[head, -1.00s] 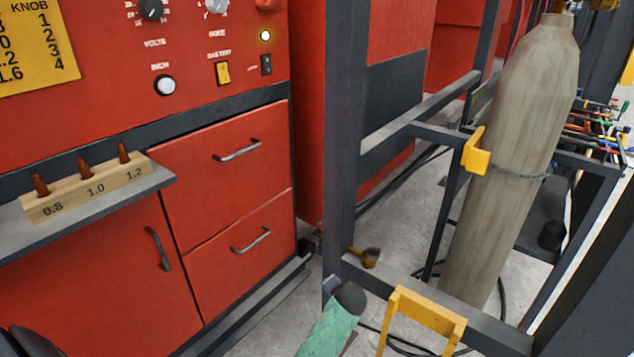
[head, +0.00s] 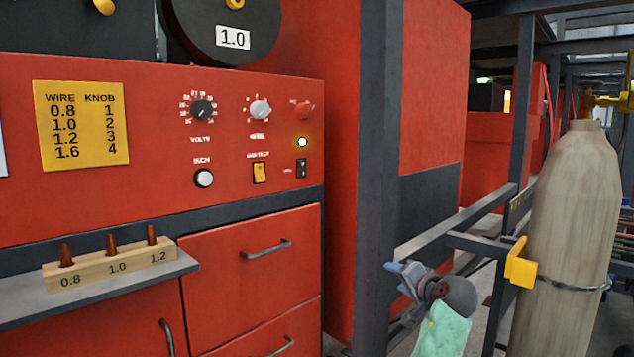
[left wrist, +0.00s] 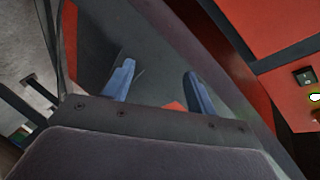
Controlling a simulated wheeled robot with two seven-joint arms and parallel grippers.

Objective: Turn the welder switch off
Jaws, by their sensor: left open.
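The red welder front carries a small black rocker switch (head: 301,168) at its right edge, below a glowing round lamp (head: 302,142). I cannot make out the switch's position. The switch also shows in the left wrist view (left wrist: 304,75) at the right edge, near the lamp (left wrist: 315,97). My left gripper (head: 398,272) is to the right of the switch and lower in the head view, apart from it. Its blue fingers (left wrist: 159,70) are spread in the left wrist view, with nothing between them. My right gripper is in neither view.
A dark upright post (head: 376,150) stands between panel and gripper. A grey gas cylinder (head: 565,230) stands at right. A shelf (head: 130,288) juts out at left.

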